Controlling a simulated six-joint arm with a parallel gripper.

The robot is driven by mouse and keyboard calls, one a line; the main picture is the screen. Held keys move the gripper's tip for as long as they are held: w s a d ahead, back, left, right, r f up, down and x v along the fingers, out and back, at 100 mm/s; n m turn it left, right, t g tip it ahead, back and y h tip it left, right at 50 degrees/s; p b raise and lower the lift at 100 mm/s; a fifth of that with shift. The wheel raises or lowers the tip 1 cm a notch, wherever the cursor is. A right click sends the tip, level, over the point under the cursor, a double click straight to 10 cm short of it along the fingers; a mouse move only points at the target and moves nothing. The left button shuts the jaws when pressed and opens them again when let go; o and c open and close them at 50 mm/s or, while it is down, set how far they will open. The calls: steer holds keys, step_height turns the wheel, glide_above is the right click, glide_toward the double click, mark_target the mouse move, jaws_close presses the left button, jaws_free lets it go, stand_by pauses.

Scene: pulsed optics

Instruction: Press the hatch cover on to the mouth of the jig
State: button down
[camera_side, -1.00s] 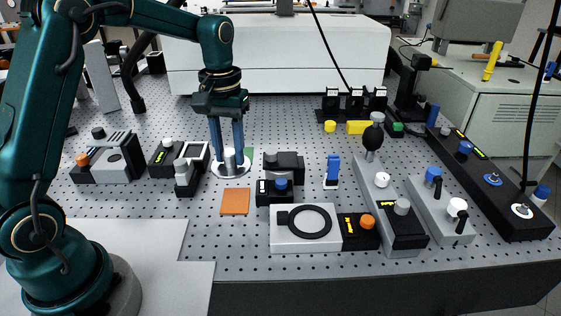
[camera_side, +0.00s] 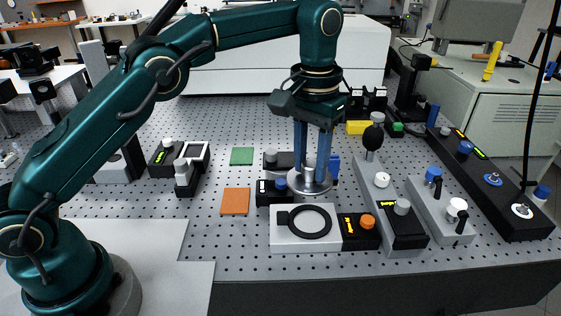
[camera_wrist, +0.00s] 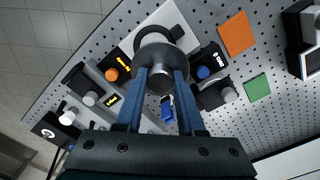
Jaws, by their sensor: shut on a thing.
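The hatch cover (camera_side: 312,186) is a round silver disc with a knob on top. My gripper (camera_side: 311,172) is shut on the knob, its two blue fingers pointing down. The cover hangs level above the table, behind the jig in the side view. The jig (camera_side: 283,241) is a pale grey block with a black ring around its mouth (camera_side: 310,221), which is uncovered in the side view. In the wrist view the cover (camera_wrist: 161,52) sits between the fingertips and overlaps part of the jig's ring; the jig's pale block (camera_wrist: 174,14) shows beyond it.
A black block with an orange knob (camera_side: 367,221) adjoins the jig's right side. A black block with a blue knob (camera_side: 281,184) stands behind the jig, close to the cover. An orange square (camera_side: 235,201) and a green square (camera_side: 241,156) lie flat at left. A long knobbed unit (camera_side: 389,208) stands at right.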

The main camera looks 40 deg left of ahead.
mark_target(313, 182)
steer(key=shift+s+d+f, duration=0.25)
steer(key=shift+d+f, duration=0.05)
steer(key=shift+d, duration=0.3)
steer(key=shift+f, duration=2.75)
steer(key=shift+f, duration=1.1)
steer(key=shift+c, duration=2.2)
jaws_free()
steer(key=shift+f, duration=0.1)
steer(key=shift+r, duration=4.6)
